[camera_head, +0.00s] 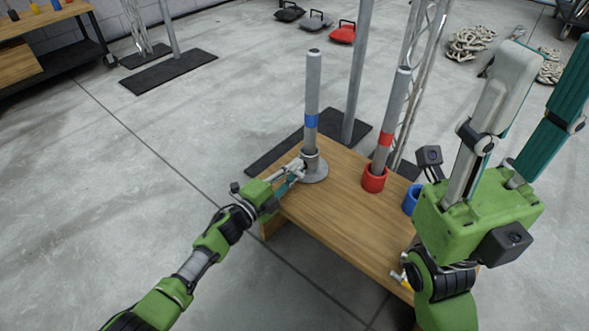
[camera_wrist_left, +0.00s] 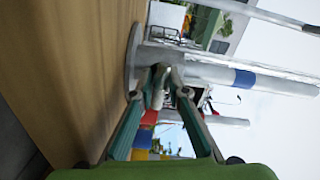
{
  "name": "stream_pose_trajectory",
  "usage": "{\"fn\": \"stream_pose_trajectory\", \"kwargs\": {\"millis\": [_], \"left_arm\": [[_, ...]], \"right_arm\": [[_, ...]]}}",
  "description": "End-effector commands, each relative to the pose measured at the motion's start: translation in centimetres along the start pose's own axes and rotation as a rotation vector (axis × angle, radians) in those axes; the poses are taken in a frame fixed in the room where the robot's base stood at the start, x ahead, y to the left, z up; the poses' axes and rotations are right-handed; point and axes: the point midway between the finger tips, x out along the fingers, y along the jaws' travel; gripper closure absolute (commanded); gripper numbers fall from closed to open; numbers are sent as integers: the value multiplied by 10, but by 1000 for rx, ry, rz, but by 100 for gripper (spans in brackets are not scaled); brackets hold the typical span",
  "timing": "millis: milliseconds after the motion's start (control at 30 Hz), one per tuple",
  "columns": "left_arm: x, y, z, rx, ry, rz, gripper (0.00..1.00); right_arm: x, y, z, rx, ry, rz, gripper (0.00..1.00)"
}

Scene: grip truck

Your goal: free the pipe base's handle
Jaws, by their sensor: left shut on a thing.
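The grey pipe base (camera_head: 318,175) is a round flange with a short neck, standing on the wooden table's back left corner. A grey pipe with a blue band (camera_head: 313,90) stands upright in it. My left gripper (camera_head: 299,170) is at the left side of the base, low over the table. In the left wrist view its fingertips (camera_wrist_left: 171,78) are closed beside the neck, with the flange (camera_wrist_left: 132,58) just beyond. The handle is mostly hidden between the fingertips. My right gripper (camera_head: 556,55) is raised at the right, fingers up, apart and empty.
On the wooden table (camera_head: 335,215), a red cup (camera_head: 374,181) holds a leaning red-banded pipe (camera_head: 388,130). A blue cup (camera_head: 411,201) is partly hidden by my right gripper. A metal post (camera_head: 357,75) and a truss stand behind. The table's front left is clear.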

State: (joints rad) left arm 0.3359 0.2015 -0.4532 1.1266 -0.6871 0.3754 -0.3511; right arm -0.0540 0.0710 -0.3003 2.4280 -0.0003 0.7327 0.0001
Motion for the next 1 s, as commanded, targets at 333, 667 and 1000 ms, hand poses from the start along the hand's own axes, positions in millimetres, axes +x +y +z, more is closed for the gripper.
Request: {"fn": "stream_pose_trajectory", "kwargs": {"millis": [333,667,1000], "left_arm": [[1,-4,0,-1,1,-6,100],[0,-1,0,-1,-1,-2,62],[-17,2,2,-1,-3,2,62]], "right_arm": [[0,0,0,0,0,0,60],[0,0,1,0,-2,0,60],[-1,0,1,0,-5,-1,60]]}}
